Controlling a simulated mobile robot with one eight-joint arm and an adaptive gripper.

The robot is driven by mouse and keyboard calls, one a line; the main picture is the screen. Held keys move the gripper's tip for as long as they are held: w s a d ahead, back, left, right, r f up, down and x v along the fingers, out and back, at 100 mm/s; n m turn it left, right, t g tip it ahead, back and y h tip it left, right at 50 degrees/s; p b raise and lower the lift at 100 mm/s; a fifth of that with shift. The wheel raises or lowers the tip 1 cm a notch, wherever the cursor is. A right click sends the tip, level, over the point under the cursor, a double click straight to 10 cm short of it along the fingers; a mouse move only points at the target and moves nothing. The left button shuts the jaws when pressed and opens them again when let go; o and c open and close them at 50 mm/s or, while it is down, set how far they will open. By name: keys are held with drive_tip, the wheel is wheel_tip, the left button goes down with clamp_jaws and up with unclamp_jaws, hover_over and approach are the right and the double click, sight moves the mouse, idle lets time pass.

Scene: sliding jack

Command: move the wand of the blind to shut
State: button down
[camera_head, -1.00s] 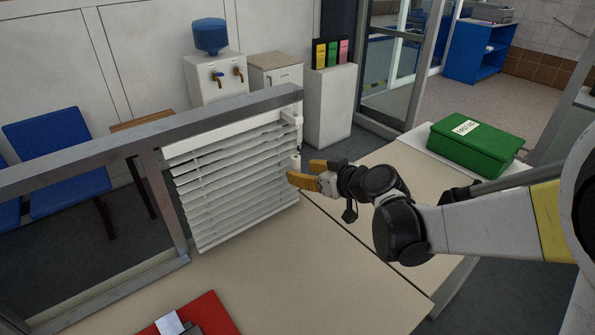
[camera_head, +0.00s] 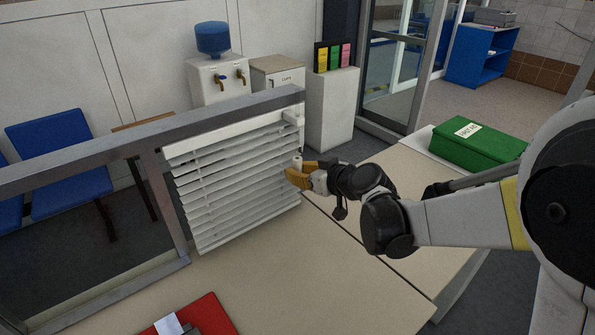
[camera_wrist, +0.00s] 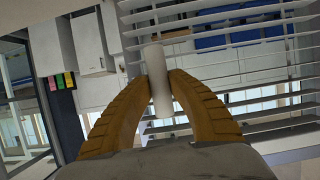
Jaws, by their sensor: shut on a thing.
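The blind (camera_head: 235,180) hangs under a grey metal rail, its slats tilted with gaps between them. In the wrist view the slats (camera_wrist: 265,55) also stand apart, and the room shows through. The wand (camera_wrist: 157,80) is a short white cylinder between the two orange fingers. My gripper (camera_head: 297,172) is at the right edge of the blind, shut on the wand; it also shows in the wrist view (camera_wrist: 161,92). In the head view the fingers hide most of the wand, with only its top (camera_head: 297,160) showing.
The grey rail frame (camera_head: 150,140) runs along the counter (camera_head: 300,270). A red item (camera_head: 200,315) lies at the front and a green first-aid box (camera_head: 478,145) at the right. A water dispenser (camera_head: 215,80) stands behind. The counter between is clear.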

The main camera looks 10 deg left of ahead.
wheel_tip(320, 180, down, 8)
drive_tip(key=b, duration=0.5)
drive_tip(key=shift+r, duration=0.25)
drive_tip(key=c, duration=1.2)
unclamp_jaws()
drive_tip(key=v, duration=1.2)
